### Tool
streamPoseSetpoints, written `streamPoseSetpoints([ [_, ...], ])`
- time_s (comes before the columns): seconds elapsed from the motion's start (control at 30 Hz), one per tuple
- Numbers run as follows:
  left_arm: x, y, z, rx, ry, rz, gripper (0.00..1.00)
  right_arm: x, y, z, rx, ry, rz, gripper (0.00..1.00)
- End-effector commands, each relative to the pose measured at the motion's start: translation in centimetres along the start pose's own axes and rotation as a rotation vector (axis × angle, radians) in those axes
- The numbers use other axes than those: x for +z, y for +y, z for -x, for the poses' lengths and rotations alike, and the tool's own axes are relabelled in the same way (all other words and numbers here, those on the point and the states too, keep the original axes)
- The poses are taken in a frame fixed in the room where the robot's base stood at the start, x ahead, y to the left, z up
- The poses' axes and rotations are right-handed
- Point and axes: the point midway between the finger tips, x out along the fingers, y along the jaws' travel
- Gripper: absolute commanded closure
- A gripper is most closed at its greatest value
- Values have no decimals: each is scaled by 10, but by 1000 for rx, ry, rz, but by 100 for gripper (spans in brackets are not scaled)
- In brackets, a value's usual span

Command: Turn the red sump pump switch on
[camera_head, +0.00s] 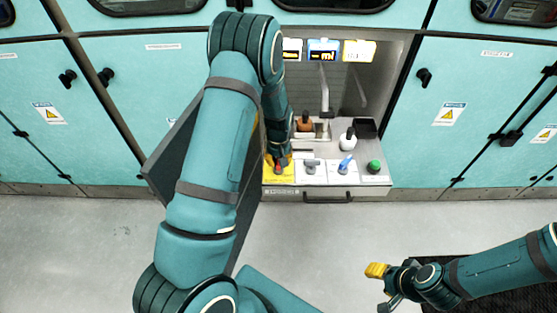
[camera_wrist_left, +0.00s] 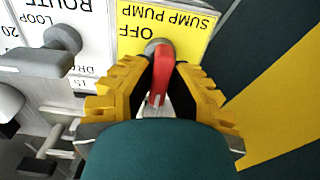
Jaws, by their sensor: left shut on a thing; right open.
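The red sump pump switch (camera_wrist_left: 161,75) is a red lever on a yellow plate (camera_wrist_left: 190,28) lettered SUMP PUMP and OFF, upside down in the left wrist view. My left gripper (camera_wrist_left: 158,82) has its yellow fingers on either side of the red lever and is shut on it. In the head view the left gripper (camera_head: 279,161) reaches down to the yellow plate (camera_head: 279,175) at the left end of the panel, and only a bit of red shows there. My right gripper (camera_head: 383,284) is open and empty, low at the right, far from the panel.
Right of the yellow plate sit a grey switch (camera_head: 311,165), a blue switch (camera_head: 346,163) and a green knob (camera_head: 374,167). An open dark door (camera_head: 165,165) is left of the bay.

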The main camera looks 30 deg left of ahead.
Motion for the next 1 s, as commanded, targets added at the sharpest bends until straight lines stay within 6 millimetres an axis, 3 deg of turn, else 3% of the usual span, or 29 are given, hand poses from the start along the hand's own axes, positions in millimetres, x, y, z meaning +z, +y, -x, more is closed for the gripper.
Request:
streamPoseSetpoints([
  [0.4, 2, 0, -2, -1, -6, 8, 100, 0, 0, 0, 0, 0, 0, 53],
  [0.43, 2, 0, -2, -1, -6, 7, 76, 0, 0, 0, 0, 0, 0, 53],
  [0.5, 2, 0, -2, -1, -5, 7, 54, 0, 0, 0, 0, 0, 0, 53],
  [0.83, 0, 0, 1, 0, -1, 6, 54, 0, 0, 0, 0, 0, 0, 53],
  [1.0, -1, 0, 19, 1, 2, 6, 54, 0, 0, 0, 0, 0, 0, 53],
])
